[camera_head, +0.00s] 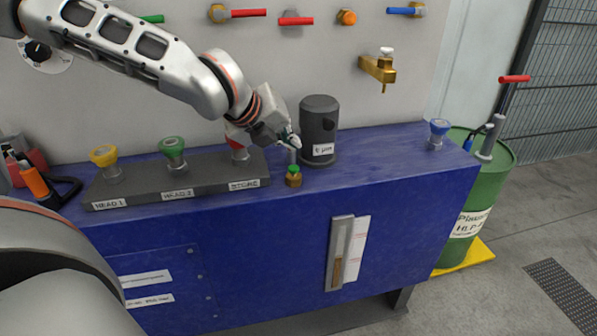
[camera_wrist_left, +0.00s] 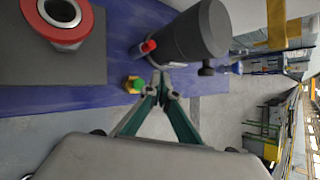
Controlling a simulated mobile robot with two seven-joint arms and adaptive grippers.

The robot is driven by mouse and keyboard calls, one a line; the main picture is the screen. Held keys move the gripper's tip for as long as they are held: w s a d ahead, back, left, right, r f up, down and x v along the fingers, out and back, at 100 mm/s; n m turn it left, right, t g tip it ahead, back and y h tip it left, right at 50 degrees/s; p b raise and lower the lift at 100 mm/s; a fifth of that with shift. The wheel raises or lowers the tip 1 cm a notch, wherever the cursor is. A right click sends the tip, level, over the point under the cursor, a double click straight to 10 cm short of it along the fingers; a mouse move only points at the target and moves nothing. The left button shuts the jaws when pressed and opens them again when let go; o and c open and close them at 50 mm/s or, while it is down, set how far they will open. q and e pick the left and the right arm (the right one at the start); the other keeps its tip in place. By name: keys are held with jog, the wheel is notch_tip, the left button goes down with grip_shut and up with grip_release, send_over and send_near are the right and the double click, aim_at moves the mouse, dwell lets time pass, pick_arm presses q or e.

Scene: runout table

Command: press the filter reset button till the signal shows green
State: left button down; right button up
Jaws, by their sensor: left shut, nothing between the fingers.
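The dark grey filter housing (camera_head: 319,130) with a white label stands on the blue bench top; it also shows in the wrist view (camera_wrist_left: 188,38). In the wrist view a small red-tipped part (camera_wrist_left: 148,46) sits beside the housing. A small brass fitting with a green top (camera_head: 293,176) stands in front of the housing; its green top shows in the wrist view (camera_wrist_left: 139,85). I cannot tell which part is the reset button and which the signal. My left gripper (camera_head: 295,142) is shut and empty, just left of the housing and above the fitting. My right gripper is not in view.
A dark block (camera_head: 215,185) on the left of the bench carries yellow, green and red knobs. A brass tap (camera_head: 378,68) juts from the wall. A blue-topped fitting (camera_head: 438,130) stands near the bench's right end. The bench top between housing and blue fitting is clear.

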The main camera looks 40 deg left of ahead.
aim_at(291, 169)
pick_arm(q)
jog(key=shift+f, duration=0.95)
jog(key=shift+f+b, duration=0.5)
jog(key=shift+f, duration=0.2)
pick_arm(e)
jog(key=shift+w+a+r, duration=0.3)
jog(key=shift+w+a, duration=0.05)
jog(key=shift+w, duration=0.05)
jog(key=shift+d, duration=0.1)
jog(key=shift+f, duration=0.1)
pick_arm(q)
jog(key=shift+f, duration=0.4)
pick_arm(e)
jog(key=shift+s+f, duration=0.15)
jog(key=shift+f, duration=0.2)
